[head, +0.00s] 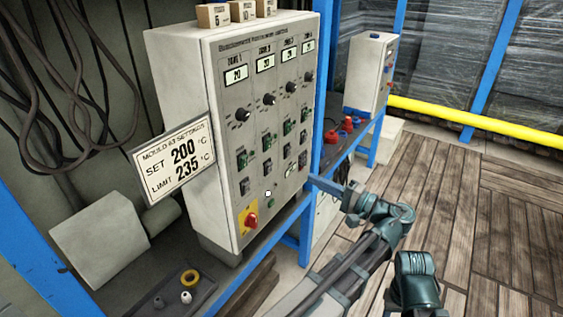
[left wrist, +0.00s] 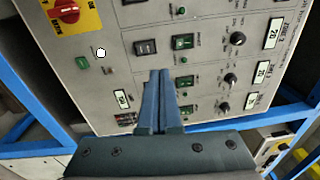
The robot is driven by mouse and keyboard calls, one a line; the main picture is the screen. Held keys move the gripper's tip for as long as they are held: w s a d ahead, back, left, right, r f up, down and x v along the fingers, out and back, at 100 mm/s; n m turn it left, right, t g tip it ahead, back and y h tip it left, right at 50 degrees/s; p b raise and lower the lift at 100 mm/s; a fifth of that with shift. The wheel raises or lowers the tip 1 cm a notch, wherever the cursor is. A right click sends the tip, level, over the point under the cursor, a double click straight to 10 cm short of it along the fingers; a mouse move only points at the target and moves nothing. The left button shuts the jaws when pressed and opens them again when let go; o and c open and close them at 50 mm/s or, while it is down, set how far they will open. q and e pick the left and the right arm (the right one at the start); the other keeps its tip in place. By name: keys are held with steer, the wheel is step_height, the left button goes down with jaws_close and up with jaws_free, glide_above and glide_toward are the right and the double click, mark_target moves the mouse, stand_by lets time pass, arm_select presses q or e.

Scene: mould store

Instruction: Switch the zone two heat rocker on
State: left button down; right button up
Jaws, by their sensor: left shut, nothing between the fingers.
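A pale grey control cabinet (head: 215,150) has columns of displays, knobs and switches. In the zone two column, a green-faced rocker (head: 266,141) sits above a black one (head: 267,167). Close up, the left wrist view shows that column turned sideways, with the green rocker (left wrist: 183,42) and black rocker (left wrist: 145,46). Their small labels are unreadable, so I cannot tell which is heat. My left gripper (head: 314,181) is shut and empty, at the panel's lower right. Its fingers (left wrist: 160,74) point towards the panel and hide part of the zone three column. My right gripper is not identifiable.
A red rotary switch on a yellow plate (head: 250,218) is at the panel's lower left. A settings sign (head: 174,157) stands out from the cabinet's left side. Blue frame posts (head: 325,75) and a bench with red items (head: 345,128) lie beyond. Wooden floor is open at right.

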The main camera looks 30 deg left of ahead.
arm_select(q)
steer(key=shift+w+d+r+n+g+y+b, duration=0.1)
steer(key=shift+w+d+r+n+y+b, duration=0.1)
steer(key=shift+r+y+b, duration=0.25)
steer(key=shift+w+d+r+n+g+y+b, duration=0.15)
steer(key=shift+d+r+y+b, duration=0.1)
steer(key=shift+r+y, duration=0.25)
steer(key=shift+w+d+r+n+g+y+b, duration=0.1)
steer(key=shift+w+d+r+n+y+b, duration=0.15)
steer(key=shift+y, duration=0.4)
arm_select(e)
steer(key=shift+f, duration=1.55)
arm_select(q)
steer(key=shift+s+a+r, duration=0.1)
steer(key=shift+a, duration=0.05)
steer(key=p, duration=0.4)
glide_toward(269, 143)
steer(key=w+a+r, duration=0.1)
steer(key=a+r, duration=0.2)
steer(key=a, duration=0.1)
steer(key=shift+x, duration=1)
arm_select(e)
steer(key=shift+r, duration=2.15)
arm_select(q)
steer(key=shift+w+f, duration=0.1)
